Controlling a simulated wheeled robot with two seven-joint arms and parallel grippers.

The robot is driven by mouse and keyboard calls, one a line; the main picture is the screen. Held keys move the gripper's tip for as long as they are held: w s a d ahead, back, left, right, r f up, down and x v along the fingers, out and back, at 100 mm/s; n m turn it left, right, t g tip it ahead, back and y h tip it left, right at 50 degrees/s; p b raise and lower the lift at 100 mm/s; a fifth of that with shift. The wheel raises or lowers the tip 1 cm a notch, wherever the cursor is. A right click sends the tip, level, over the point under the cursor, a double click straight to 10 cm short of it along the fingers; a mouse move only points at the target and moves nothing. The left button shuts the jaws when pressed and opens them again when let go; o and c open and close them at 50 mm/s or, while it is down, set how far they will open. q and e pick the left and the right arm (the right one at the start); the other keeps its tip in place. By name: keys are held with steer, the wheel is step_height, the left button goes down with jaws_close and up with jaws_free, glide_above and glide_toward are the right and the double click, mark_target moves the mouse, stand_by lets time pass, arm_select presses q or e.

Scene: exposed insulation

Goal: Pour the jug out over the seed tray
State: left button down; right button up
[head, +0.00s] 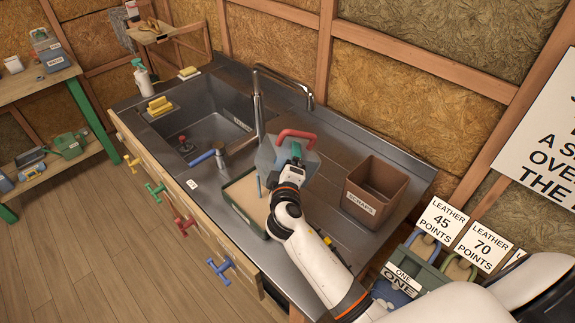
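The jug (269,157) is grey and translucent with a red handle (297,133). It is in the middle of the head view, just behind the seed tray, and partly hidden by my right gripper. I cannot tell whether it touches the counter or is tilted. The seed tray (239,217) is a green box filled level with pale brown soil, at the counter's front edge. My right gripper (296,152) overlaps the jug just below the handle. Its fingertips are too small and covered to show whether they grip it. My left gripper is not in view.
A sink (210,118) with a tall tap (258,108) lies left of the jug. A brown open bin (374,190) stands to the right. Yellow sponges (158,105) sit at the far left.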

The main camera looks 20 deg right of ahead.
steer(key=shift+a+f+n+t+h+b, duration=0.2)
steer(key=shift+f+n+t+b, duration=0.1)
steer(key=shift+n+b, duration=0.35)
steer(key=shift+a+f+n+t+h+b, duration=0.2)
steer(key=shift+n+b, duration=0.25)
steer(key=shift+b, duration=0.35)
steer(key=shift+w+a+r+n+t, duration=0.1)
steer(key=shift+a+r+n+t, duration=0.25)
steer(key=shift+r+n, duration=0.35)
steer(key=shift+a+n+h+b, duration=0.15)
steer(key=shift+n+h+b, duration=0.2)
steer(key=shift+n, duration=0.15)
steer(key=shift+a+r, duration=0.1)
steer(key=shift+r, duration=0.05)
steer(key=shift+a+r+n+t+b, duration=0.2)
steer(key=shift+a+r+n+t, duration=0.1)
steer(key=shift+n, duration=0.35)
steer(key=shift+a+r+n+t+b, duration=0.2)
steer(key=shift+a+n+t, duration=0.1)
steer(key=shift+n, duration=0.35)
stand_by(3.8)
